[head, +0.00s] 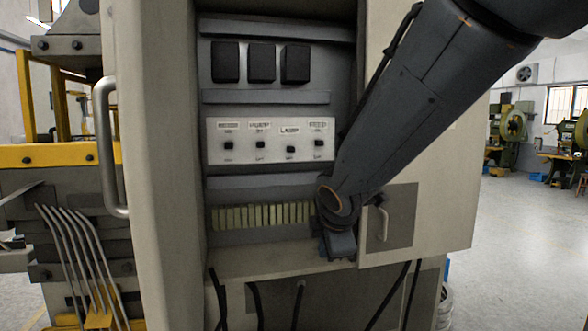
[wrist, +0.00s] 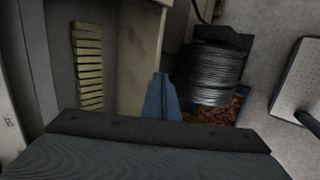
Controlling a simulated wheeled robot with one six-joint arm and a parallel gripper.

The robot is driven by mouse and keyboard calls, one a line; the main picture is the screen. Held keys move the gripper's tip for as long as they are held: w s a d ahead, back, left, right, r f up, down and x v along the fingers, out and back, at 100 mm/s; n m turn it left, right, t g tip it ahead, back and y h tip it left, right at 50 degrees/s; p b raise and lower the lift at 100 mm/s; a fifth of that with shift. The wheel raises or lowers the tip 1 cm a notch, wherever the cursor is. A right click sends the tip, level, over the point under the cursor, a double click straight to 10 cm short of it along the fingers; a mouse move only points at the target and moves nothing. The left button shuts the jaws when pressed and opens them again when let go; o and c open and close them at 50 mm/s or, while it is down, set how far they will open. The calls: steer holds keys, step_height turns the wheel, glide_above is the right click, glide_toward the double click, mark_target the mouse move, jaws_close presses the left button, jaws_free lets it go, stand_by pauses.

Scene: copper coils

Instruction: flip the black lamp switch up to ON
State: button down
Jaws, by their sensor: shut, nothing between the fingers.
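The black lamp switch (head: 290,149) is the third from the left in a row on a light panel (head: 213,153) inside the open cabinet. Its label above reads like LAMP. Its knob sits lower than the others in the row, so it looks down. My gripper (head: 338,245) hangs below and to the right of the panel, near the right end of the terminal strip, apart from the switch. In the wrist view my blue fingers (wrist: 161,92) are together with nothing between them. The lamp switch does not show in the wrist view.
Black blocks (head: 262,62) sit above the panel, and a yellow-green terminal strip (head: 262,216) below it, also in the wrist view (wrist: 88,68). The open cabinet door with a handle (head: 106,147) stands left. A dark wire coil (wrist: 212,65) lies beyond my fingers.

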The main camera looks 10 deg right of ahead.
mark_target(291, 149)
steer(key=w+a+r+n+t+b, duration=0.1)
steer(key=w+r+n+t+b, duration=0.1)
steer(key=r+n, duration=0.7)
steer(key=w+a+r+n+t+y+b, duration=0.1)
steer(key=w+r+n+t+b, duration=0.1)
steer(key=w+r+n+t, duration=0.2)
step_height(291, 149, up, 5)
steer(key=w+n, duration=0.2)
steer(key=n, duration=0.3)
steer(key=shift+a+n, duration=0.3)
steer(key=shift+w+f, duration=0.2)
steer(key=b+x, duration=0.5)
steer(key=x, duration=0.5)
steer(key=shift+s+a+r+p, duration=0.1)
steer(key=shift+a+r+p, duration=0.05)
steer(key=shift+r+p, duration=2.1)
steer(key=shift+f, duration=0.1)
